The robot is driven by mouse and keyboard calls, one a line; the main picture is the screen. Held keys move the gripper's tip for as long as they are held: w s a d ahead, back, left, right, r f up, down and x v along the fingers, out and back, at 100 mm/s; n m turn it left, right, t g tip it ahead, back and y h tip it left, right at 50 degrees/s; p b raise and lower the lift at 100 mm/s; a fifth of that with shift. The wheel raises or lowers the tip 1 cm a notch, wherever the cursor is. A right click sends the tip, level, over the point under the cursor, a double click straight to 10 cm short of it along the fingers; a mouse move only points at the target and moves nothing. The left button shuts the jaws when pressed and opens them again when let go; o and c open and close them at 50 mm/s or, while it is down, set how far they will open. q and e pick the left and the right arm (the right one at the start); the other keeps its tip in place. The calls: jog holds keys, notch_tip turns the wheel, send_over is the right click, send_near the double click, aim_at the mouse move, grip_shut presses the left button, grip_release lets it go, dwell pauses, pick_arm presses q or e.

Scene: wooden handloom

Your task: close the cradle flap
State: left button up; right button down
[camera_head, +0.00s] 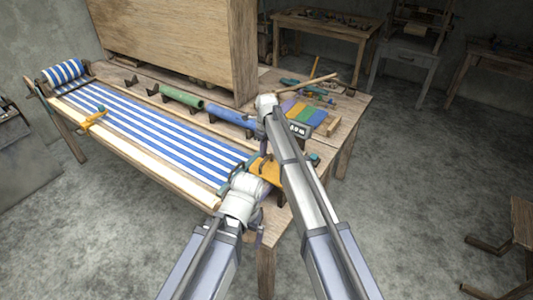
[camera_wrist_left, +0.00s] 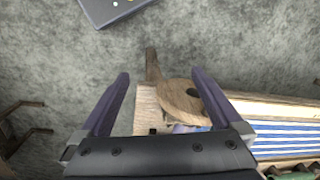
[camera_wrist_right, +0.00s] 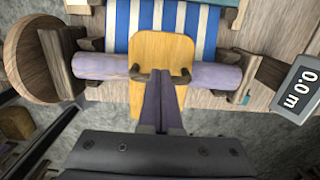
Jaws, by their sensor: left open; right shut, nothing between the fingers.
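The cradle flap seems to be the yellow-orange plate (camera_wrist_right: 160,48) with a dark U-shaped handle (camera_wrist_right: 137,72) in the right wrist view. It lies across a pale purple roller (camera_wrist_right: 215,76). The plate also shows at the near end of the striped cloth in the head view (camera_head: 268,170), partly hidden by my arms. My right gripper (camera_wrist_right: 163,74) is shut and empty, its fingertips at the handle; I cannot tell whether they touch it. My left gripper (camera_wrist_left: 160,88) is open and empty, near a wooden disc (camera_wrist_left: 185,100) at the roller's end.
Blue-and-white striped cloth (camera_head: 150,130) runs along the loom table. A green roll (camera_head: 180,97) and a blue roll (camera_head: 232,116) lie behind it. A display reading 0.0 m (camera_wrist_right: 298,88) stands right of the roller.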

pick_arm(q)
jog(key=shift+f, duration=0.2)
pick_arm(e)
jog(key=shift+w+a+f, duration=0.1)
jog(key=shift+a+f, duration=0.05)
jog(key=shift+f, duration=0.05)
dwell(0.3)
